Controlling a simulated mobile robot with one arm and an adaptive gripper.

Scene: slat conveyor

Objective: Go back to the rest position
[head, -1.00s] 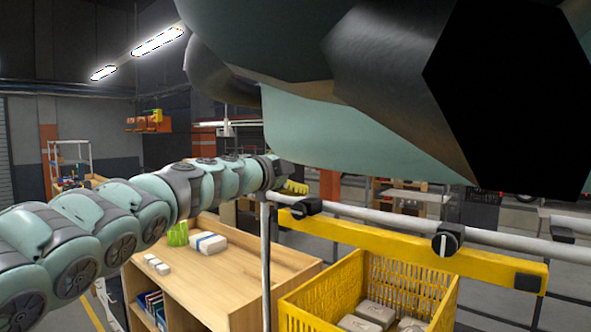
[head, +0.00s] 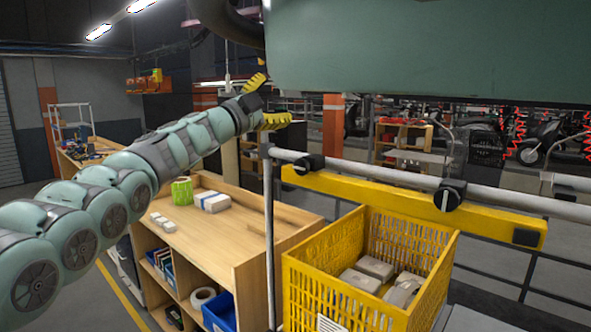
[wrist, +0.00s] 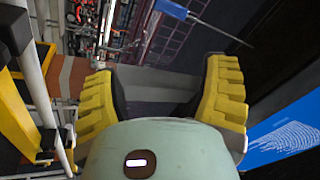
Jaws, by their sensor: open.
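My gripper (head: 268,101) is at the end of my outstretched arm, in the upper middle of the head view. Its two yellow ribbed fingers stand apart, one pointing up and one to the right. In the wrist view my gripper (wrist: 163,95) shows both fingers spread, with nothing between them. It is in the air above the wooden workbench and close to the grey rail (head: 375,176). No rest position is marked in either view.
A yellow crate (head: 345,308) with several wrapped packages stands below the yellow bar (head: 400,205). The wooden workbench (head: 215,235) holds a green item (head: 182,191), a wrapped package (head: 212,201) and small white pieces. A large green-grey hanging body (head: 420,50) fills the upper right.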

